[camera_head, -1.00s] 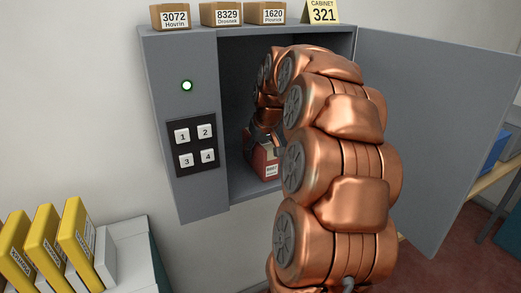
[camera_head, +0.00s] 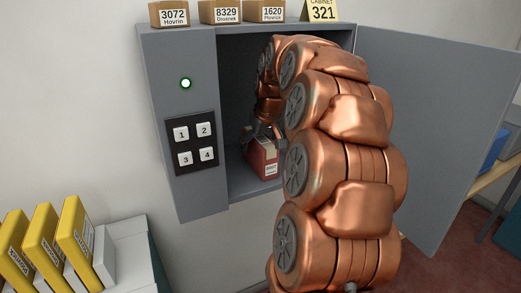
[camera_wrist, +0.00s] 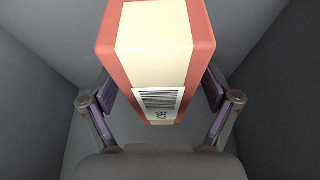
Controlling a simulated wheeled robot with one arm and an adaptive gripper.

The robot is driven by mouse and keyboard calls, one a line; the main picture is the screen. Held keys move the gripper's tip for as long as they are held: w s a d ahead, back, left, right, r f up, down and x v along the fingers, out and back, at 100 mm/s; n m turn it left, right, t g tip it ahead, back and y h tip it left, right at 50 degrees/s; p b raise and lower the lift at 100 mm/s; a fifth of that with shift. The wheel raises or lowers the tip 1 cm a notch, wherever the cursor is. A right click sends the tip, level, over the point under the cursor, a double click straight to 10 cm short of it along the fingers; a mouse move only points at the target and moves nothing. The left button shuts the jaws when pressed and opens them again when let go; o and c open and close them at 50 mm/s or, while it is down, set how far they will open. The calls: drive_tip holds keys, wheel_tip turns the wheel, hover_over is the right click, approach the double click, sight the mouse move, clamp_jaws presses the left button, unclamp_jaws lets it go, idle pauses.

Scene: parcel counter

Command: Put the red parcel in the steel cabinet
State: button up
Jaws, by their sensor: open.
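The red parcel (camera_head: 263,163) stands on the floor of the steel cabinet (camera_head: 178,60), inside its open compartment. In the wrist view the red parcel (camera_wrist: 155,50) shows a cream band and a white barcode label. My gripper (camera_head: 265,135) is inside the cabinet just above the parcel. In the wrist view my gripper (camera_wrist: 163,98) is open, with one finger on each side of the parcel's near end and gaps between the pads and the parcel. The cabinet door (camera_head: 440,130) is swung wide open to the right. My arm hides part of the compartment.
A keypad (camera_head: 192,145) and a lit green lamp (camera_head: 185,83) are on the cabinet's front. Small labelled boxes (camera_head: 220,12) and a yellow sign (camera_head: 322,10) stand on top. Yellow parcels (camera_head: 42,238) stand at the lower left. A blue object (camera_head: 493,150) lies on a shelf at right.

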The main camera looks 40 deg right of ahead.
sight(265, 143)
drive_tip(key=v, duration=0.3)
drive_tip(key=shift+s+a+f+b, duration=0.1)
drive_tip(key=shift+s+a+b, duration=0.15)
drive_tip(key=shift+s, duration=0.4)
drive_tip(key=shift+s+a+f+b, duration=0.1)
drive_tip(key=shift+s+a+b, duration=0.15)
drive_tip(key=shift+s, duration=0.35)
drive_tip(key=s+a+b, duration=0.1)
drive_tip(key=s+a, duration=0.2)
drive_tip(key=s, duration=0.5)
drive_tip(key=shift+s+b, duration=0.3)
drive_tip(key=shift+s, duration=0.1)
drive_tip(key=a+f+n+g+y, duration=0.15)
drive_tip(key=a+f, duration=0.35)
drive_tip(key=a, duration=0.8)
drive_tip(key=s+a+f+n+g, duration=0.2)
drive_tip(key=s+a+f+g, duration=0.2)
drive_tip(key=s+a+f, duration=0.8)
drive_tip(key=s+a, duration=0.3)
drive_tip(key=shift+s+a+f, duration=0.2)
drive_tip(key=shift+a, duration=0.15)
drive_tip(key=shift+g, duration=0.25)
